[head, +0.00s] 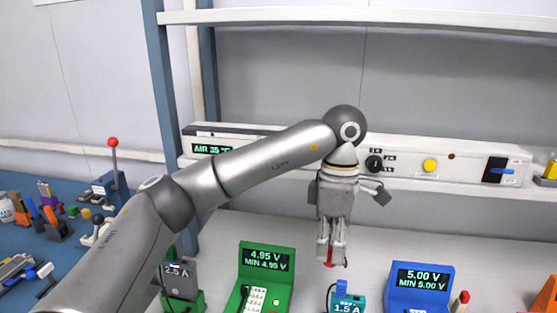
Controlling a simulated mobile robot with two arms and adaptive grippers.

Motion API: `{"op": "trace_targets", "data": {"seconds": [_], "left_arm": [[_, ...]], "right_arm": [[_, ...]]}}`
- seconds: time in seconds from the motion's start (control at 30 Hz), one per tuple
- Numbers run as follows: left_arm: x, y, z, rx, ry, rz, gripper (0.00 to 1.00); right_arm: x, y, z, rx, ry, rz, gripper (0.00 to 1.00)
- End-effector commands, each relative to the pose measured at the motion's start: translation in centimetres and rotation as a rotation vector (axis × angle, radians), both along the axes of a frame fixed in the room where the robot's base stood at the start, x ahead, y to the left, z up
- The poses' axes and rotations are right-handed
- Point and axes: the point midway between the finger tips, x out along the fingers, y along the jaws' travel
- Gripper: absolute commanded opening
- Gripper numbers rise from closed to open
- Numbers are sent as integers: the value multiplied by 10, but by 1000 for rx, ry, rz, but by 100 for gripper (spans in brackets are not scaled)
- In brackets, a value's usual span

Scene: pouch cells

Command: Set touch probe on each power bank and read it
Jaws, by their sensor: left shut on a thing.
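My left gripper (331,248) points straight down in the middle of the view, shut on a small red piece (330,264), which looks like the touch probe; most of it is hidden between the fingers. Below and slightly right stands a teal unit (347,301) marked 1.5 A, cut off by the lower edge; I see no clear contact with it. A grey unit marked 2.5 A (178,276) stands on a green base at the left. A green meter (267,262) reads 4.95 V, MIN 4.95. A blue meter (421,278) reads 5.00 V, MIN 5.00. My right gripper is out of view.
A long white panel (405,154) with a knob, yellow button and blue switch sits on the shelf behind. A red-topped peg (463,298) stands right of the blue meter. A blue mat (20,245) with tools lies at the left. Bench behind the meters is clear.

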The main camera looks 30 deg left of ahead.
Motion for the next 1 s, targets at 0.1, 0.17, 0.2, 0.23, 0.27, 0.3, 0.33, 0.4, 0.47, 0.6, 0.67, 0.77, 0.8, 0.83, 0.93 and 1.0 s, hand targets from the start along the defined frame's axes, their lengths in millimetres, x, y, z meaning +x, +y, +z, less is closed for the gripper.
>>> {"op": "trace_targets", "data": {"seconds": [0.1, 0.17, 0.2, 0.23, 0.27, 0.3, 0.33, 0.4, 0.47, 0.6, 0.67, 0.77, 0.8, 0.83, 0.93, 1.0], "left_arm": [[-2, 7, 0, 0, -1, -1, 0], [-3, 9, 0, 1, -1, -1, 0], [-3, 11, 0, 0, -1, 0, 0], [-4, 14, 0, 0, -1, 0, 0], [-5, 17, -1, 0, -1, 0, 0], [-6, 22, -1, 0, -1, 0, 0], [-7, 26, -1, 0, -2, 1, 0], [-10, 35, -1, 0, -2, 1, 0], [-13, 43, 0, 0, -1, 1, 0], [-18, 62, 1, 0, -1, 1, 0], [-20, 69, 1, 0, -1, 2, 0], [-23, 76, 0, 1, -1, 0, 0], [-23, 78, 0, 1, -1, -1, 0], [-24, 79, 0, 1, -1, -2, 0], [-25, 83, 0, 1, -1, -1, 0], [-27, 91, 1, 0, 0, 2, 0]], "right_arm": [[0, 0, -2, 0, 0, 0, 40], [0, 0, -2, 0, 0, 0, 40], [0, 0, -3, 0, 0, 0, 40], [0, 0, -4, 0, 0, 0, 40], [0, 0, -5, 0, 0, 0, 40], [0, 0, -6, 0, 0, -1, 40], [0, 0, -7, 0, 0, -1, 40], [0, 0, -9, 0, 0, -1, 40], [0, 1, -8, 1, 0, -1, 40], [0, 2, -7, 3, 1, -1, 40], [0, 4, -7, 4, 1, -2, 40], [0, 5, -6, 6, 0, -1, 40], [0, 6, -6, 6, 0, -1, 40], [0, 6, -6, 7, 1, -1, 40], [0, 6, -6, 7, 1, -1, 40], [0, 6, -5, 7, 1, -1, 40]]}}
